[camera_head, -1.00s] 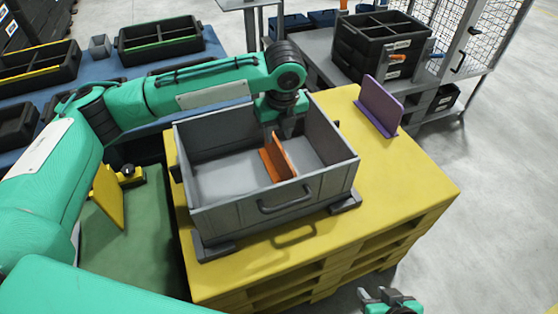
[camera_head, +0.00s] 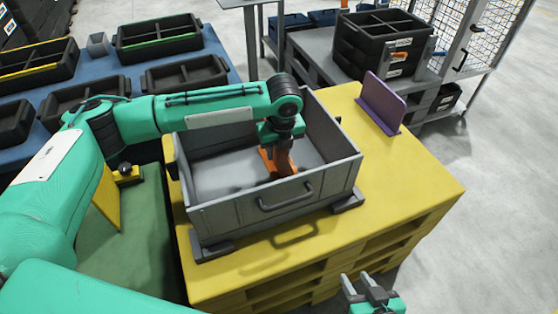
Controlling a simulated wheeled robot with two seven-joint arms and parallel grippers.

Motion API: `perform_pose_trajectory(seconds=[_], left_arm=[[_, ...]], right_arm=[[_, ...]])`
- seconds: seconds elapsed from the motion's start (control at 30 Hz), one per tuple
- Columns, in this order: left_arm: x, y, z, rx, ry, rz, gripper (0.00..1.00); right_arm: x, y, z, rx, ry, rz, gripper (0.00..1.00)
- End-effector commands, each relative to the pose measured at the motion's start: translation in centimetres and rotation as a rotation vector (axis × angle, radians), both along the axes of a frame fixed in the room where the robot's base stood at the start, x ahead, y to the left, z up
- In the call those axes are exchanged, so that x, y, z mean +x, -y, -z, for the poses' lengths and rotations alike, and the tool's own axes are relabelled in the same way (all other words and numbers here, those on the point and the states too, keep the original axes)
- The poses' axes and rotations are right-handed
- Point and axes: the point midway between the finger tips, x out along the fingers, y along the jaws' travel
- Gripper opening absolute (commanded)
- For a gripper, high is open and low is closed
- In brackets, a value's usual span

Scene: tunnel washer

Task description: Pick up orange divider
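The orange divider (camera_head: 284,169) stands inside the grey box (camera_head: 225,180) on the yellow pallet, toward the box's right part. My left gripper (camera_head: 282,150) reaches down into the box right at the divider's upper part and covers much of it. Its fingertips are partly hidden against the orange, so I cannot tell whether they are closed on it. My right gripper (camera_head: 367,283) is at the bottom edge, clear of the box, with its fingers apart and nothing between them.
A purple divider (camera_head: 381,103) stands on the yellow pallet (camera_head: 420,180) right of the box. A yellow divider (camera_head: 107,200) stands at the left on a green surface. Black bins (camera_head: 185,74) sit on a blue table. Stacked black crates (camera_head: 380,45) stand at the back right.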

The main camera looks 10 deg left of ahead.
Motion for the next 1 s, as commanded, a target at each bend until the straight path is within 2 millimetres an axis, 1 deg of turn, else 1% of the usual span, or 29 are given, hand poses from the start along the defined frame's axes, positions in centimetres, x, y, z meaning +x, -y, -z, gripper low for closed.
perform_pose_trajectory(seconds=[0.1, 0.13, 0.17, 0.2, 0.3, 0.63, 0.73, 0.87, 0.97, 1.0], left_arm=[[0.0, 0.0, 0.0, 0.000, 0.000, 0.000, 0.35], [0.0, 0.0, -0.1, 0.000, 0.000, 0.000, 0.31], [0.0, 0.0, -0.1, 0.000, 0.000, 0.000, 0.25], [0.0, 0.0, -0.1, 0.000, 0.000, 0.000, 0.17], [0.0, 0.0, -0.1, 0.000, 0.000, 0.000, 0.00], [0.0, 0.0, -0.2, 0.000, 0.001, -0.001, 0.00], [0.0, 0.0, -0.6, -0.001, 0.002, -0.001, 0.00], [0.1, 0.0, -1.9, -0.002, 0.004, 0.000, 0.00], [0.1, 0.0, -3.5, -0.001, 0.003, -0.001, 0.00], [0.1, 0.0, -4.4, -0.002, 0.004, 0.000, 0.00]], right_arm=[[0.0, 0.0, 0.0, 0.000, -0.001, 0.000, 0.36], [0.0, 0.0, 0.0, 0.000, -0.001, 0.000, 0.36], [0.0, 0.0, 0.0, 0.000, -0.001, 0.000, 0.36], [0.0, 0.0, 0.0, 0.000, -0.001, 0.000, 0.36], [0.0, 0.0, 0.0, 0.000, -0.001, 0.000, 0.36], [0.0, 0.0, 0.0, -0.001, -0.002, -0.001, 0.36], [-0.1, 0.1, -0.1, -0.004, -0.007, -0.001, 0.36], [-0.2, 0.6, -0.1, -0.022, -0.038, 0.003, 0.36], [-0.2, 1.3, -0.2, -0.046, -0.077, 0.010, 0.36], [-0.4, 1.6, -0.2, -0.058, -0.098, 0.012, 0.36]])
